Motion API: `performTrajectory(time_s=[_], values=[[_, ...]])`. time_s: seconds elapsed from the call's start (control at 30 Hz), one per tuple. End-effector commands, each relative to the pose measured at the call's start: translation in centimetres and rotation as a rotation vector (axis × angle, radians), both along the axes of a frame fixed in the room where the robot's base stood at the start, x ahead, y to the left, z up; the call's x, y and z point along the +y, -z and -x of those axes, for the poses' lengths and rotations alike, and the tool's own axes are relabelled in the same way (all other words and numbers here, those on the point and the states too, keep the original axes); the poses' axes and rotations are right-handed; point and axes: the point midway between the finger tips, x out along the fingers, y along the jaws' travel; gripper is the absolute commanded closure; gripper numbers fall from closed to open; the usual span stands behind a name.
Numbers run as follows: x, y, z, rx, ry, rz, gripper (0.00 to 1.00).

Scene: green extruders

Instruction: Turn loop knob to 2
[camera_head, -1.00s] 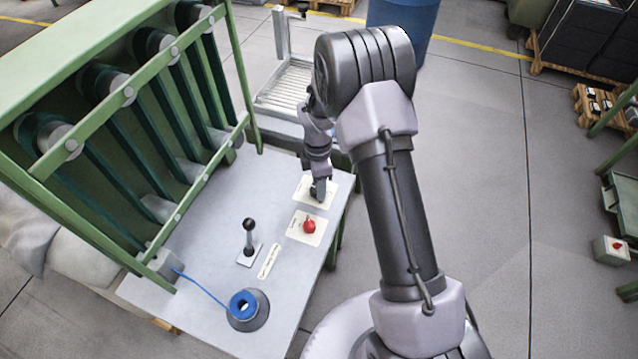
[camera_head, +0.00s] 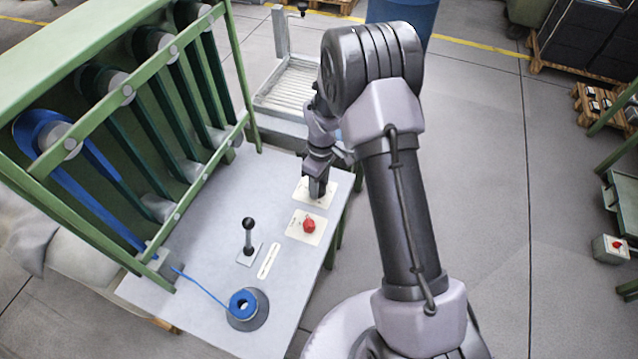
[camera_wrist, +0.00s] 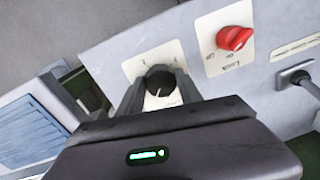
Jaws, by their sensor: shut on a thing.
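The black knob (camera_wrist: 160,82) sits on a cream label plate (camera_wrist: 150,59) on the grey table. A white pointer line shows on its top. Label markings beside it are too small or covered to read. My gripper (camera_wrist: 157,90) is shut on the knob, one finger on each side, in the wrist view. In the head view my gripper (camera_head: 317,188) points down over the same plate and hides the knob there.
A red knob on its own plate (camera_head: 309,225) is close to my gripper. A black-topped lever (camera_head: 248,234) and a blue spool (camera_head: 243,304) stand further along the table (camera_head: 205,270). The green frame (camera_head: 115,100) rises on the left.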

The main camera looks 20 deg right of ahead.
Motion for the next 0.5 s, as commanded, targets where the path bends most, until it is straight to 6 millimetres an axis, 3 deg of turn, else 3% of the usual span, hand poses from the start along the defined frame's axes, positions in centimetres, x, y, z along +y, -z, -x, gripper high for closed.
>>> performTrajectory(time_s=[0.5], values=[[0.10,0.05,0.14,-0.001,0.485,0.000,0.98]])
